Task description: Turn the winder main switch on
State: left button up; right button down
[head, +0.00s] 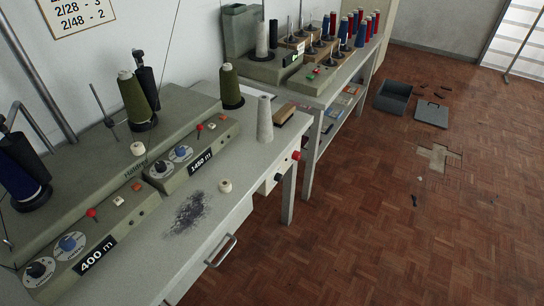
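The green-grey winder (135,172) stands on a pale table at the left and has two sloping control panels. The near panel shows a "400 m" label (97,257), a black dial (38,270), a blue dial (71,243) and a red knob (91,214). The far panel has a "1450 m" label (201,160), similar dials and a red knob (200,128). A red knob (296,155) and a black knob (278,177) sit on the table's end box. I cannot tell which control is the main switch, or its state. Neither gripper is in view.
Thread cones (132,98) stand on the winder. A grey cone (265,118), a small white spool (225,186) and dark dust (187,212) are on the table (150,262). A drawer handle (221,251) juts out in front. An open grey box (393,97) lies on the otherwise mostly clear floor.

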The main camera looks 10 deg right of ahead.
aim_at(297, 155)
jog(key=i+l+u, duration=0.15)
jog(key=l+u, duration=0.2)
jog(key=i+l+u, duration=0.15)
jog(key=l+u, duration=0.55)
jog(key=i+l+u, duration=0.1)
jog(key=l+u, duration=0.2)
jog(key=l, duration=0.15)
jog(key=l+u, duration=0.1)
jog(key=l, duration=0.6)
jog(key=l+u, duration=0.15)
jog(key=l, duration=0.55)
jog(key=k+l+u, duration=0.1)
jog(key=l, duration=0.6)
